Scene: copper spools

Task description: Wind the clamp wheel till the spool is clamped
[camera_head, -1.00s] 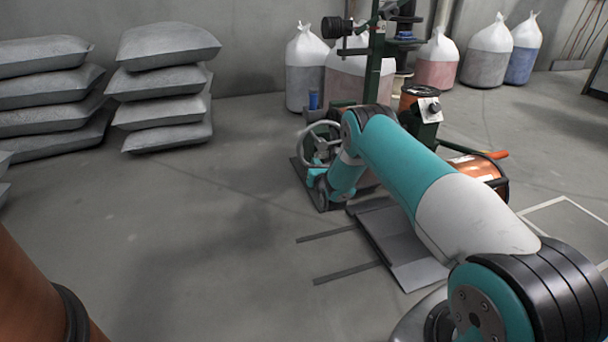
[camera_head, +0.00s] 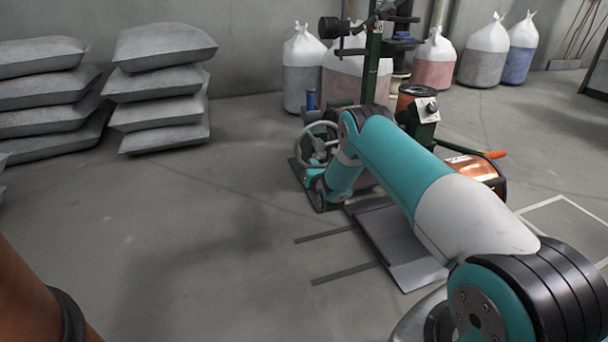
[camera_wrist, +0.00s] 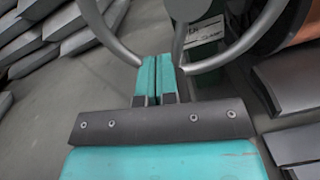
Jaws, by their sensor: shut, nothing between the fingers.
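The clamp wheel (camera_head: 299,148) is a grey hand wheel on the left side of the green machine (camera_head: 372,75). In the wrist view its rim and spokes (camera_wrist: 226,57) fill the top. My gripper (camera_wrist: 158,62) has its two teal fingers together, with their tips at the wheel between the rim's curves. I cannot tell whether they touch it. A copper spool (camera_head: 473,169) sits low on the right of the machine, beside a lever with an orange-red grip (camera_head: 495,154). Its clamping parts are hidden.
A grey ramp plate (camera_head: 395,245) with dark strips lies on the floor before the machine. Stacked grey sacks (camera_head: 160,95) stand at the left, and white-topped bags (camera_head: 485,55) line the back wall. The floor at left centre is clear.

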